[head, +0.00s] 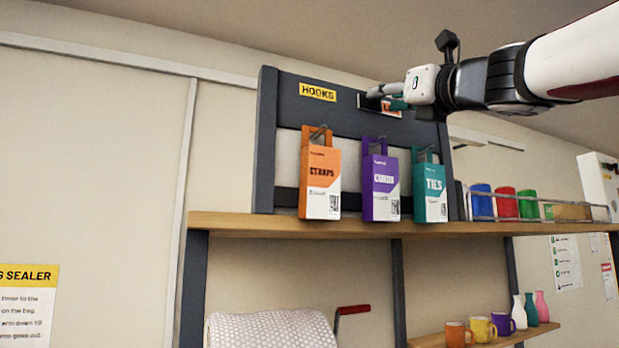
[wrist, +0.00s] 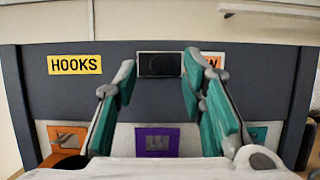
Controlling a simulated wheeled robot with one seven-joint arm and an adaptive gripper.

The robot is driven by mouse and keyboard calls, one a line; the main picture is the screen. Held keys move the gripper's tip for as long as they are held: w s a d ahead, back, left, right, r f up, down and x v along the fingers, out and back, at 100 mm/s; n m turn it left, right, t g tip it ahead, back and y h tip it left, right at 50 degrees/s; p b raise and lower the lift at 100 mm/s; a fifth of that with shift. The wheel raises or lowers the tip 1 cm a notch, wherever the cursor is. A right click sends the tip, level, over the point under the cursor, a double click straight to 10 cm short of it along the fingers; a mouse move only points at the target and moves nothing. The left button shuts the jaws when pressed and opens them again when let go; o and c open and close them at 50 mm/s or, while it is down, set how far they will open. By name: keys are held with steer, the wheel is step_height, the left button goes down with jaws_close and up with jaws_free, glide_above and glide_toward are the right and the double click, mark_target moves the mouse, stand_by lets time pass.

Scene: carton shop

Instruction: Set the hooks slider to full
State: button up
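The yellow HOOKS label (head: 318,92) is on the dark grey upper board of a rack, and it also shows in the wrist view (wrist: 75,65). Right of it is the slider sign. In the wrist view its black, pale-edged plate (wrist: 160,65) has a faint round shape on it. An orange panel (wrist: 211,62) shows to its right, with the letter W readable and the rest behind a finger. My gripper (wrist: 159,78) is open and empty, one finger on each side of the black plate. In the head view my gripper (head: 374,94) covers much of the sign. Contact is unclear.
Below hang an orange STRAPS carton (head: 319,180), a purple carton (head: 381,186) and a teal TIES carton (head: 429,190), above a wooden shelf (head: 340,228). Coloured cups stand in a wire rack (head: 545,200) at right. The wall left of the board is clear.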

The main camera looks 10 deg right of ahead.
steer(key=shift+x, duration=1.05)
jaws_close()
steer(key=shift+w+d, duration=0.3)
steer(key=shift+d, duration=0.65)
steer(key=shift+w+d, duration=0.25)
steer(key=shift+d, duration=0.65)
steer(key=shift+w+d, duration=0.3)
steer(key=shift+d, duration=0.65)
jaws_free()
steer(key=shift+d, duration=0.1)
